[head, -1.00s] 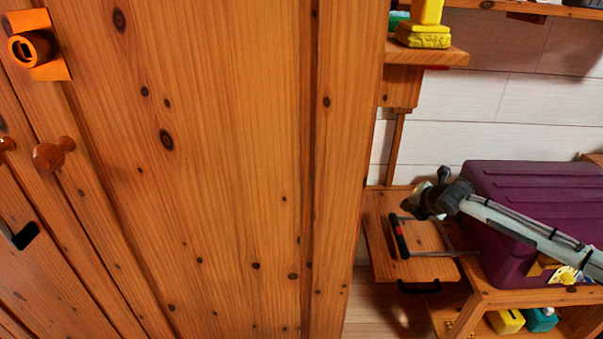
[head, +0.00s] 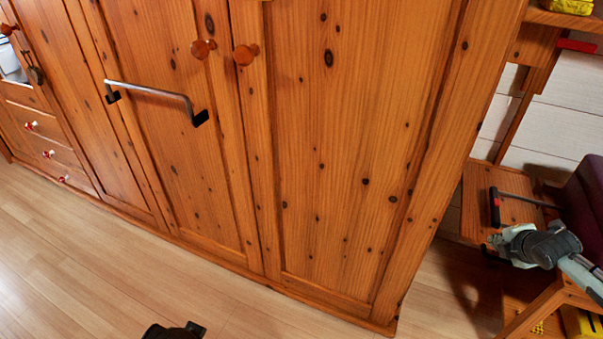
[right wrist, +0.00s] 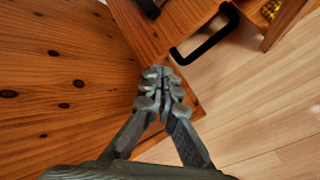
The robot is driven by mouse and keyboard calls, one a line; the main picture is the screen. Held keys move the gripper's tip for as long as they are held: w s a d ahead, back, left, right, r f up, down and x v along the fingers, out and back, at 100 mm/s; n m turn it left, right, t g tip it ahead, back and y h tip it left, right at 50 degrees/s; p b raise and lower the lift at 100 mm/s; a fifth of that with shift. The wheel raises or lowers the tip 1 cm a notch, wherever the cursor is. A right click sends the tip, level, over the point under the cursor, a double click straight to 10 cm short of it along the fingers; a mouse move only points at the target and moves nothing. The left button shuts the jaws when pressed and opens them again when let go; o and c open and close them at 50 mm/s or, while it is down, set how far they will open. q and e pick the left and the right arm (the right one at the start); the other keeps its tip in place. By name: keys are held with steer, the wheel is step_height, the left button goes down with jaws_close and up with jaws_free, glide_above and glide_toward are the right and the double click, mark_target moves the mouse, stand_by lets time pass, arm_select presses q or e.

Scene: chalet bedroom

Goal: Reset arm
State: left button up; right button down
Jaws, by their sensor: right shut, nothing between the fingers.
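My right gripper (head: 497,242) is at the right of the head view, its arm coming in from the right edge. It is beside the front edge of a small wooden panel (head: 478,212). In the right wrist view the same gripper (right wrist: 163,80) has its grey fingers together with nothing between them. The wooden panel (right wrist: 165,25) lies beyond the fingertips there, with a black handle (right wrist: 207,42) on its edge. Whether the fingers touch the panel I cannot tell. A dark part of my own body shows at the bottom of the head view; no left gripper fingers are visible.
A large wooden wardrobe (head: 340,150) with round knobs and a metal bar handle (head: 150,90) fills the middle. A purple box (head: 587,205) is at the right edge, close to my right arm. The pale wooden floor (head: 80,270) is clear at the lower left.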

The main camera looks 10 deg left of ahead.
steer(key=s+a+f+m+g, duration=0.1)
steer(key=s+a+f+m, duration=0.35)
steer(key=s+f, duration=0.3)
steer(key=s+a+f+m+g, duration=0.1)
steer(key=s+a+f+m, duration=0.35)
steer(key=s+f, duration=0.3)
arm_select(q)
steer(key=s+f, duration=0.3)
steer(key=f, duration=1.2)
steer(key=shift+s+a+g, duration=0.2)
steer(key=shift+a+g, duration=0.1)
steer(key=shift+g, duration=0.1)
arm_select(e)
steer(key=s+f+m+g, duration=0.1)
steer(key=s+f+m, duration=0.2)
steer(key=s, duration=0.4)
steer(key=s+f+m+g, duration=0.1)
steer(key=s+f+m, duration=0.3)
steer(key=s, duration=0.3)
steer(key=s+a+f+m+g, duration=0.1)
steer(key=s+f+m, duration=0.2)
steer(key=s, duration=0.4)
steer(key=shift+f+m+g, duration=0.3)
steer(key=shift+m+g, duration=0.1)
steer(key=shift+a, duration=0.1)
